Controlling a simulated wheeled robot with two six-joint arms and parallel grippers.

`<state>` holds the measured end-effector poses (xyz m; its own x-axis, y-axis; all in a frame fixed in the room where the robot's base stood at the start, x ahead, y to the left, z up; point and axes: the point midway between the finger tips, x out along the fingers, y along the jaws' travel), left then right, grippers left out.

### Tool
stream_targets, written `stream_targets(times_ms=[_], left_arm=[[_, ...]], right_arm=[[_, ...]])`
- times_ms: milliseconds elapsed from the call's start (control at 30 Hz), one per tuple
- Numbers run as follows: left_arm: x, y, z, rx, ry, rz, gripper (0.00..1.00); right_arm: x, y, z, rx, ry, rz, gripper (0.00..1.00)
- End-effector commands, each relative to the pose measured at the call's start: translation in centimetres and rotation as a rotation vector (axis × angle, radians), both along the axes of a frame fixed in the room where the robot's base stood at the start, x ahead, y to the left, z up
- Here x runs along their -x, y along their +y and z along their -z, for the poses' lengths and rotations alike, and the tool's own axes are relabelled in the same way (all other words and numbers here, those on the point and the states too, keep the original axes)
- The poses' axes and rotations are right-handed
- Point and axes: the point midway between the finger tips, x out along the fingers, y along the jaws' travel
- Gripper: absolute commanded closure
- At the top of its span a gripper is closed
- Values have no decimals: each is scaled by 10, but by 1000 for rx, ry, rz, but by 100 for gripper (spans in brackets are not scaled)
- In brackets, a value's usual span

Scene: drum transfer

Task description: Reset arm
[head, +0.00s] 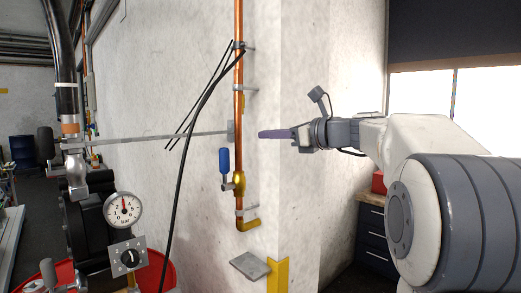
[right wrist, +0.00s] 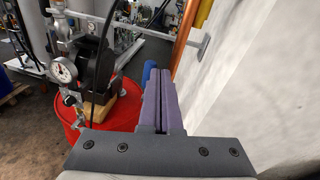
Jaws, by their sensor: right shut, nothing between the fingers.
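My right gripper (head: 266,134) reaches in from the right in the head view. Its two purple-grey fingers are shut with nothing between them and point left, beside the copper pipe in the picture. In the right wrist view the fingers (right wrist: 159,75) lie flat together. The blue valve handle (head: 225,161) is below and left of the fingertips in the head view, and partly shows behind the fingers in the right wrist view (right wrist: 147,73). I cannot tell whether the fingers touch anything. My left gripper is not in view.
A copper pipe (head: 238,110) runs up the white wall (head: 150,100). A pump with a pressure gauge (head: 123,210) stands on a red drum (right wrist: 128,101). A black hose (head: 190,140) hangs between pump and pipe. A drawer cabinet (head: 372,232) stands at right.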

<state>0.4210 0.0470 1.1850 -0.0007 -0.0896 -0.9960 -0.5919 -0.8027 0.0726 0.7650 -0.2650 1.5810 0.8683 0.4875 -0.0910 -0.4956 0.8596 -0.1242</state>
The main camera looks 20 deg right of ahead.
Motion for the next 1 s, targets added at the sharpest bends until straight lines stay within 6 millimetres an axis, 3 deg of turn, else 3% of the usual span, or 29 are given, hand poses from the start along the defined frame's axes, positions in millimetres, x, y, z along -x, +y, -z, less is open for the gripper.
stream_targets(times_ms=[233, 367, 533, 667, 800, 900, 1000], left_arm=[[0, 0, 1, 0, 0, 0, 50], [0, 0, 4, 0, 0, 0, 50], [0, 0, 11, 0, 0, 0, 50], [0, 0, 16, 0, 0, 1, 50], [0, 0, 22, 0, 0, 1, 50], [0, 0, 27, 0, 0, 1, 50], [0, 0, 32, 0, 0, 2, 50]], right_arm=[[5, 0, -3, 8, 3, -6, 100], [5, 28, 24, 97, 27, -62, 100], [24, 111, 103, 397, 65, -277, 100], [62, 174, 173, 683, 44, -522, 100], [124, 225, 246, 1001, -48, -843, 100], [177, 247, 297, 1228, -174, -1117, 100], [234, 255, 346, 1448, -364, -1426, 100]])
